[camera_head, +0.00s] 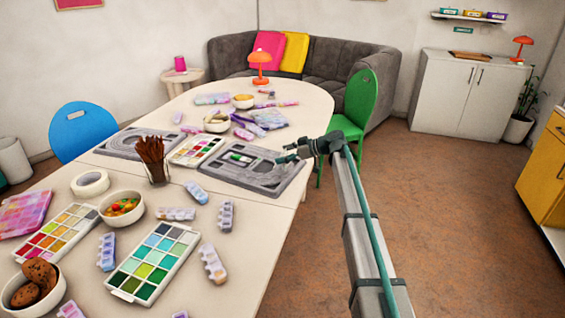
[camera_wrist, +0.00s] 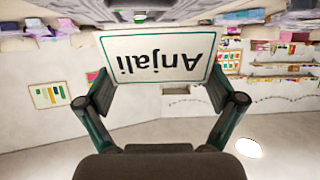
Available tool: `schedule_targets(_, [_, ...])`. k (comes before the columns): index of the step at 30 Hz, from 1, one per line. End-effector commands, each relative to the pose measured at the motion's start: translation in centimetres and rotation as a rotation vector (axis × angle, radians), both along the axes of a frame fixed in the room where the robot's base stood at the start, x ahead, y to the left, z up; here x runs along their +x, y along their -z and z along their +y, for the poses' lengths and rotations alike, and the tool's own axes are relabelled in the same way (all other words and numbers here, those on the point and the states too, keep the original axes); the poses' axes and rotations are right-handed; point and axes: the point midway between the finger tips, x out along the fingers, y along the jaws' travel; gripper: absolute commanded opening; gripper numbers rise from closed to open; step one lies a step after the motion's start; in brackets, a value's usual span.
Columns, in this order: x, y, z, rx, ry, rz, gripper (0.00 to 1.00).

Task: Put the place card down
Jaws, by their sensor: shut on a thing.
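The place card (camera_wrist: 152,62) is a white card with a green border and the name "Anjali", which appears upside down in the wrist view. My gripper (camera_wrist: 157,92) is shut on it, with one finger at each side edge. In the head view my gripper (camera_head: 283,154) is at the right end of the near grey bead board (camera_head: 287,181), by the table's right edge. I cannot make out the card there. The wrist view does not show clearly whether the card touches anything.
The white table (camera_head: 240,268) holds paint palettes (camera_head: 153,262), a cup of brushes (camera_head: 158,171), bowls (camera_head: 121,209) and several bead boxes (camera_head: 214,263). Another grey bead board (camera_head: 128,143) lies farther left. A green chair (camera_head: 361,101) stands past the table's right edge.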

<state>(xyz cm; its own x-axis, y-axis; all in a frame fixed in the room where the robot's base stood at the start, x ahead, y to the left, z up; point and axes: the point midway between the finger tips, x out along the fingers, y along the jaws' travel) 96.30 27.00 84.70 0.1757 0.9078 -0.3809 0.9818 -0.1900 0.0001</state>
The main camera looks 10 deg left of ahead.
Motion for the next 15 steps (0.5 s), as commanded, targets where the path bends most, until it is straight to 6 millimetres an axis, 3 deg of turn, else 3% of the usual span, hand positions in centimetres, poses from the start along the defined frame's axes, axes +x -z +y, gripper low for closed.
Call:
schedule_targets(5, [1.0, 1.1, 0.3, 0.0, -0.001, 0.001, 0.79])
schedule_targets(10, [0.8, 3.4, 0.2, 0.0, 0.001, 0.002, 0.79])
schedule_targets(15, [0.8, 4.0, 0.2, 0.001, 0.001, 0.0, 0.79])
